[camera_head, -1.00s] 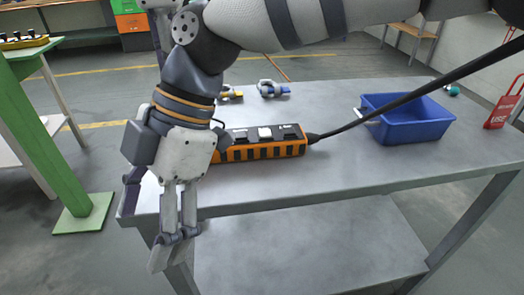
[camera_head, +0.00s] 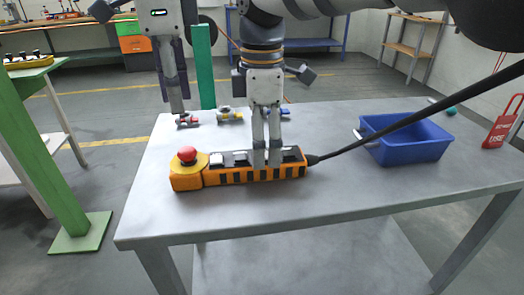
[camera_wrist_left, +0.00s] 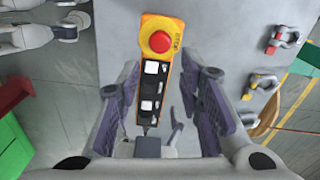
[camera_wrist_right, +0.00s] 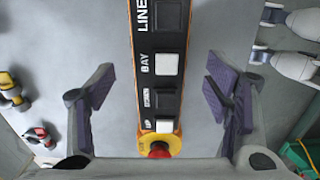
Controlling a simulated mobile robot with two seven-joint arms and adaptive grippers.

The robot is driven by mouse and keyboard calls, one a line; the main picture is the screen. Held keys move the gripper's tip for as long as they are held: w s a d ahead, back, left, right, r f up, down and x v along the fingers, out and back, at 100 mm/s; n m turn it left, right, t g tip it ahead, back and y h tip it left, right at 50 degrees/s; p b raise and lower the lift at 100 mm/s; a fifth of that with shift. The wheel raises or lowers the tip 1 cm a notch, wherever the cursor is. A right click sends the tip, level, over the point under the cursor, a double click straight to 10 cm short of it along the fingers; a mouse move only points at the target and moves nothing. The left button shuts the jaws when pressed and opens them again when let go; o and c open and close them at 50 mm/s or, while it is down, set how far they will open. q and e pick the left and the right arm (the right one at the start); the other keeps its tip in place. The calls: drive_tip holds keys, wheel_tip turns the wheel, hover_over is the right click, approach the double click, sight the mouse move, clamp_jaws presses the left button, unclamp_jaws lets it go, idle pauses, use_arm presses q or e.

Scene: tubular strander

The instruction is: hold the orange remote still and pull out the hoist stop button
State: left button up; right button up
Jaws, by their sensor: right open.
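The orange remote (camera_head: 240,174) with black stripes lies on the grey table, its cable end to the right. The red mushroom stop button (camera_head: 187,154) sits on a yellow collar at its left end; it also shows in the left wrist view (camera_wrist_left: 160,41). My right gripper (camera_head: 266,162) points down at the remote's right half. In the right wrist view its open jaws (camera_wrist_right: 156,90) stand wide on either side of the remote. My left gripper (camera_head: 174,105) hangs behind the button end, open and empty; in the left wrist view its jaws (camera_wrist_left: 165,105) are apart. I cannot tell whether the right fingers touch the remote.
A black cable (camera_head: 400,107) rises from the remote to the upper right. A blue bin (camera_head: 408,150) stands at the table's right. Shackles, including a yellow one (camera_head: 229,115) and a red one (camera_head: 187,120), lie behind the remote. The table front is clear.

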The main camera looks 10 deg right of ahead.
sight(185, 150)
wheel_tip(185, 150, down, 4)
drive_tip(key=shift+f, duration=0.2)
drive_tip(key=c, duration=1.5)
use_arm(q)
drive_tip(key=o, duration=0.4)
use_arm(e)
drive_tip(key=shift+c, duration=0.9)
use_arm(q)
drive_tip(key=s+a+r+n+t+h, duration=0.2)
drive_tip(key=a+n+h, duration=0.1)
drive_tip(key=a+h, duration=0.15)
drive_tip(key=x, duration=0.8)
drive_tip(key=a+x, duration=0.1)
drive_tip(key=x, duration=0.3)
drive_tip(key=shift+s+f, duration=0.2)
drive_tip(key=shift+f, duration=0.05)
drive_tip(key=shift+c, duration=0.6)
